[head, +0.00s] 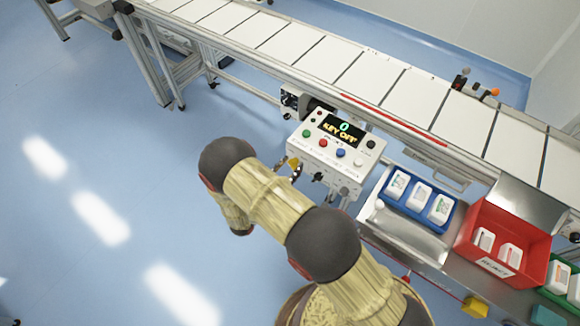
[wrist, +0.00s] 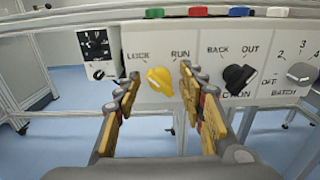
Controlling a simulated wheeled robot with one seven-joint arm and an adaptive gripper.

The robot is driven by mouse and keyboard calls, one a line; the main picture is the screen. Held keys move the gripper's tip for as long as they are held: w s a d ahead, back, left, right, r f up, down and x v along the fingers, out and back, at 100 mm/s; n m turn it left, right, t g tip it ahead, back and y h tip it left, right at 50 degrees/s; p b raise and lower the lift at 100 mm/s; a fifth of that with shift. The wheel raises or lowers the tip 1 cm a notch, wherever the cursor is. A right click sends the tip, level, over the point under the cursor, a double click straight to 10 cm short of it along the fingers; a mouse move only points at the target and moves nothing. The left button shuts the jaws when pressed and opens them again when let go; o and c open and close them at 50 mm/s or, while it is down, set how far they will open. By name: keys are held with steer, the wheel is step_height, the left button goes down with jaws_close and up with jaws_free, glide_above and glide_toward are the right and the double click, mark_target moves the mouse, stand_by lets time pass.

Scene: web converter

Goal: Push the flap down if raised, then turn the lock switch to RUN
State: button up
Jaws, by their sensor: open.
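The yellow lock switch (wrist: 160,81) is on the white control box (head: 333,150), between the printed words LOCK and RUN. Its exact pointing is hard to tell; it seems tilted toward LOCK. My gripper (wrist: 160,74) is open, with one finger on each side of the switch and visible gaps to it. In the head view my gripper (head: 289,168) is at the box's left front. The box display (head: 343,131) reads KEY OFF. I cannot identify a flap with certainty.
A black BACK/OUT knob (wrist: 239,78) and a grey BATCH knob (wrist: 300,73) are right of the switch. A conveyor (head: 300,52) runs behind the box. A blue tray (head: 417,217) and a red bin (head: 508,243) stand to the right. Floor at left is clear.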

steer(key=shift+c, duration=1.1)
steer(key=c, duration=0.7)
jaws_close()
steer(key=m+b, duration=0.6)
steer(key=m, duration=0.7)
steer(key=shift+f+m, duration=0.15)
steer(key=shift+m, duration=0.25)
steer(key=shift+s+d+m+b, duration=0.1)
steer(key=shift+m+b, duration=1.1)
steer(key=shift+m, duration=0.8)
steer(key=shift+c, duration=0.6)
jaws_free()
